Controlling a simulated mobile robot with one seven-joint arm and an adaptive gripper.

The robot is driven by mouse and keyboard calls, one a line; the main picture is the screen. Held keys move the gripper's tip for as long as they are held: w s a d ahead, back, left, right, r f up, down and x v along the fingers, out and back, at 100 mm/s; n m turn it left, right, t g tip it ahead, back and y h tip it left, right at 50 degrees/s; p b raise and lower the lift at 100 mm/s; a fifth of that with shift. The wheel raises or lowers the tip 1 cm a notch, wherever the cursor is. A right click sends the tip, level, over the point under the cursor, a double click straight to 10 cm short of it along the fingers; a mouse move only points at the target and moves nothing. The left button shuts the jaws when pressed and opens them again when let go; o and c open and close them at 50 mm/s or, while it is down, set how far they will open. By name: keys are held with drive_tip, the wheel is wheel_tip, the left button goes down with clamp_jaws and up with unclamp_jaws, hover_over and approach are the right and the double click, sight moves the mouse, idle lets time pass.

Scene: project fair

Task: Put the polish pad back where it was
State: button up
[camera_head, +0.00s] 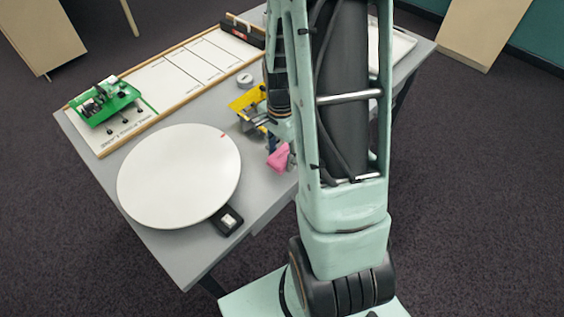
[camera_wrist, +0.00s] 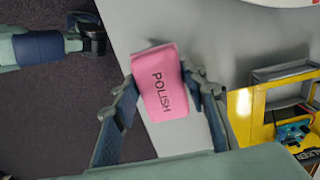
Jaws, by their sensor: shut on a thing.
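The pink polish pad (camera_wrist: 160,92), printed POLISH, is between the two fingers of my gripper (camera_wrist: 160,78) in the wrist view. The fingers are shut on its sides. The grey table top shows behind it, and I cannot tell how high it is held. In the head view the pad (camera_head: 279,157) is near the front right of the table, partly covered by my gripper (camera_head: 275,143). A yellow holder (camera_head: 248,101) stands just behind it, partly hidden by my arm. The holder is at the right in the wrist view (camera_wrist: 240,112), with dark and blue items in it.
A large white round plate (camera_head: 178,178) with a black control box (camera_head: 228,219) fills the table's front left. A wood-edged white board (camera_head: 172,84) runs along the back, with a green tray (camera_head: 104,103) on its left end. A small round object (camera_head: 244,80) lies behind the holder.

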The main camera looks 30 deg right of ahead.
sight(282, 163)
drive_tip(key=shift+d+f, duration=0.1)
drive_tip(key=shift+f, duration=1.5)
drive_tip(key=shift+f, duration=0.1)
drive_tip(key=shift+f+b, duration=0.15)
drive_tip(key=shift+b, duration=0.2)
drive_tip(key=o, duration=1.2)
drive_tip(key=shift+r, duration=0.2)
wheel_tip(282, 163, up, 12)
drive_tip(key=shift+r+p, duration=0.1)
drive_tip(key=shift+p, duration=0.95)
